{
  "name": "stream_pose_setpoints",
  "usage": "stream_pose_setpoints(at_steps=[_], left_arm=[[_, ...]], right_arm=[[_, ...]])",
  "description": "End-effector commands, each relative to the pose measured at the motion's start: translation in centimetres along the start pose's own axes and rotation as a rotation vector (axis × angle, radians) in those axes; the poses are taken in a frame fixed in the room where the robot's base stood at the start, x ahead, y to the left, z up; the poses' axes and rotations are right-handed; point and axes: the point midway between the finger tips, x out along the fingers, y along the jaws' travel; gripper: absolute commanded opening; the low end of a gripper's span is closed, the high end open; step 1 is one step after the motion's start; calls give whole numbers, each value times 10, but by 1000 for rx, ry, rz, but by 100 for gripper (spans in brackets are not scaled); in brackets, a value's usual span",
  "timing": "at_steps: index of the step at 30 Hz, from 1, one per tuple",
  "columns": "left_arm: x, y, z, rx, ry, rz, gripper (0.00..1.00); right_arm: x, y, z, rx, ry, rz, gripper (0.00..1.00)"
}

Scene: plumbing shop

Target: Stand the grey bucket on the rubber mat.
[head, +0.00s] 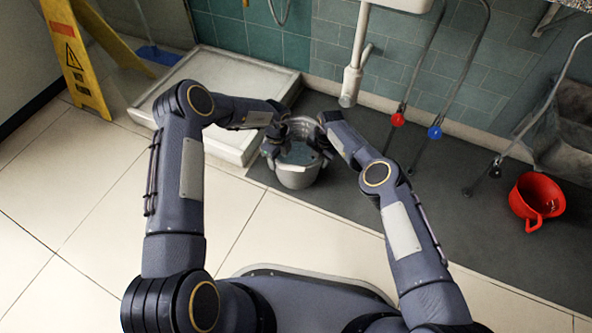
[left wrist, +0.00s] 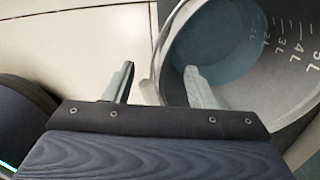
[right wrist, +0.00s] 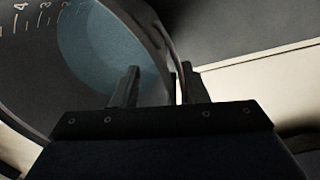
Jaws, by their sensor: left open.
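The grey bucket (head: 297,176) is upright in the head view, at the front edge of the dark rubber mat (head: 345,190) beside the white tray. I cannot tell whether its base touches the mat. Its inside has a bluish bottom and litre marks, seen in the left wrist view (left wrist: 285,70) and right wrist view (right wrist: 35,60). My left gripper (head: 281,134) is open at the bucket's left rim, one finger inside and one outside. My right gripper (head: 322,140) is at the right rim, its fingers apart on either side of the wall with a gap showing.
A white shower tray (head: 225,140) lies left of the bucket. A red bucket (head: 537,197) sits at the mat's right. A yellow warning sign (head: 75,60) stands far left. The mat's middle is clear.

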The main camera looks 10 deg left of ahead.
Motion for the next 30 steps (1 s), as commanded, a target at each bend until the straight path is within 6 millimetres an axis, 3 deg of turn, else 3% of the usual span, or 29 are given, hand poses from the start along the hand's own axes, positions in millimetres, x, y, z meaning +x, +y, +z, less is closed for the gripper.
stream_pose_setpoints(at_steps=[15,23,30], left_arm=[[-99,-1,0,1,-1,-4,50],[-114,0,-1,1,1,-2,50],[-114,-1,-1,1,1,-2,50]], right_arm=[[0,0,1,1,-2,0,39],[-5,0,2,1,-2,1,39],[-35,-1,2,-1,-2,1,39]])
